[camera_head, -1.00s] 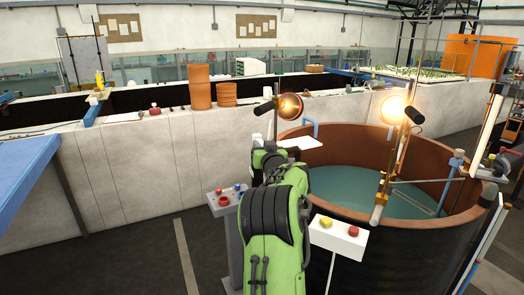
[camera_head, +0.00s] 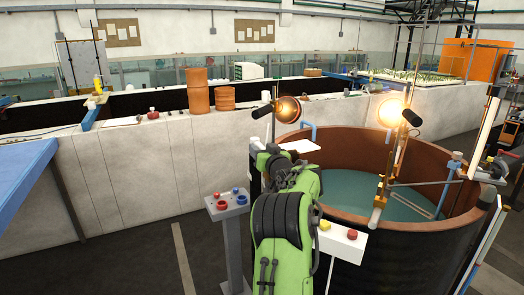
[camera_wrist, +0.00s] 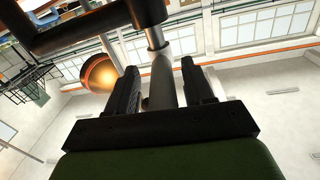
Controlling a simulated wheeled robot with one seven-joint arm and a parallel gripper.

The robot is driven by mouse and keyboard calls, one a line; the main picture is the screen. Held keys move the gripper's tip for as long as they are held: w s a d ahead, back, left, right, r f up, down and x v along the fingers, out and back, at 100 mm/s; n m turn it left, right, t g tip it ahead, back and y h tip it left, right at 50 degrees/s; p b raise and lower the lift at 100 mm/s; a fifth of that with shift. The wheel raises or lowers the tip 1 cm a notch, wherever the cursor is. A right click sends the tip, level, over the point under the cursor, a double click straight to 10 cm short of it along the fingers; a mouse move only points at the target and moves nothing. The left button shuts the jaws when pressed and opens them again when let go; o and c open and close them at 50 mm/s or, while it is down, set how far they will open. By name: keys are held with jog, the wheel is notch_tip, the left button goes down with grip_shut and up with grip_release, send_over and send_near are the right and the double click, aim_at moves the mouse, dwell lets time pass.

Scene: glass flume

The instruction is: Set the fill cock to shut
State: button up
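I cannot pick out the fill cock for certain in either view. A blue bent pipe (camera_head: 308,130) rises at the far-left rim of the round tank (camera_head: 345,217). A blue pipe with a grey top (camera_head: 447,185) stands at the tank's right side. In the wrist view, my gripper (camera_wrist: 160,76) has its two black fingers apart. A grey cylindrical rod (camera_wrist: 162,75) shows between them; I cannot tell whether it is at finger depth or touched. A dark bar (camera_wrist: 75,30) crosses above. In the head view my arm hides the fingertips near the tank's left rim.
A copper lamp (camera_head: 287,109) stands at the tank's left rim and shows close by in the wrist view (camera_wrist: 100,73). A lit lamp (camera_head: 390,112) is over the tank. Floor at left is clear.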

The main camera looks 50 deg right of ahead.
jog(key=b+v, duration=0.4)
jog(key=v, duration=1.1)
jog(key=shift+s+a, duration=0.25)
jog(key=shift+s, duration=0.05)
